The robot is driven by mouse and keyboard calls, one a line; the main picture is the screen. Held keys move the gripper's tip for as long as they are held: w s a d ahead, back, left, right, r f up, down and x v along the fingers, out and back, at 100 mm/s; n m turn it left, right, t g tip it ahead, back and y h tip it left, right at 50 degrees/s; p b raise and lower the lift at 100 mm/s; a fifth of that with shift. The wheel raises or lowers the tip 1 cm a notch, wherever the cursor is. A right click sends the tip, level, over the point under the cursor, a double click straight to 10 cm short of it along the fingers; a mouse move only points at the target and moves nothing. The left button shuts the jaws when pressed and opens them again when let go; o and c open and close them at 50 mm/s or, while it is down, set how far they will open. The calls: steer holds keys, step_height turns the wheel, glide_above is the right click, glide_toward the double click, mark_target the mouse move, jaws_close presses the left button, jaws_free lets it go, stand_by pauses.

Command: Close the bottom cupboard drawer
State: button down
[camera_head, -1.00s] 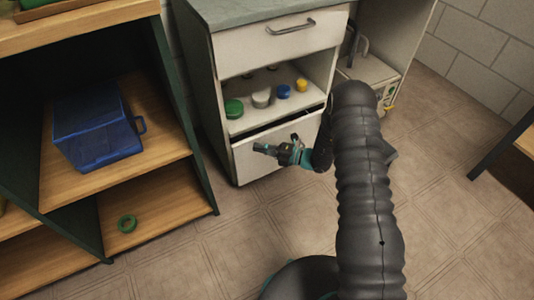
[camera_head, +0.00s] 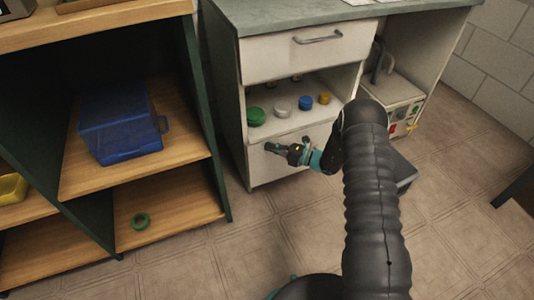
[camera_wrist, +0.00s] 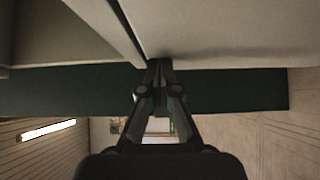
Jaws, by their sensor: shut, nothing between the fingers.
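The bottom cupboard drawer (camera_head: 262,172) is a pale front low in the white cupboard, below an open shelf. In the head view no dark gap shows above its front, and it looks about flush with the cupboard. My arm and gripper hide its right part. My gripper (camera_head: 270,147) is shut and empty, in front of the upper part of the drawer front. I cannot tell whether it touches. In the wrist view the shut fingers (camera_wrist: 160,68) point at pale cupboard surfaces with a dark green panel behind.
The upper drawer (camera_head: 305,50) is shut. Several small lidded jars stand on the shelf, including a green one (camera_head: 256,116). The floor (camera_head: 230,260) in front is clear.

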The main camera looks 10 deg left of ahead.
steer(key=shift+w+d+r, duration=0.1)
steer(key=shift+w+r, duration=0.1)
steer(key=shift+w, duration=0.25)
steer(key=shift+s+d, duration=0.15)
steer(key=shift+s, duration=0.35)
steer(key=s+v, duration=0.3)
steer(key=v, duration=0.9)
steer(key=shift+a+f+p, duration=0.2)
steer(key=shift+a+p, duration=0.05)
steer(key=shift+p, duration=0.15)
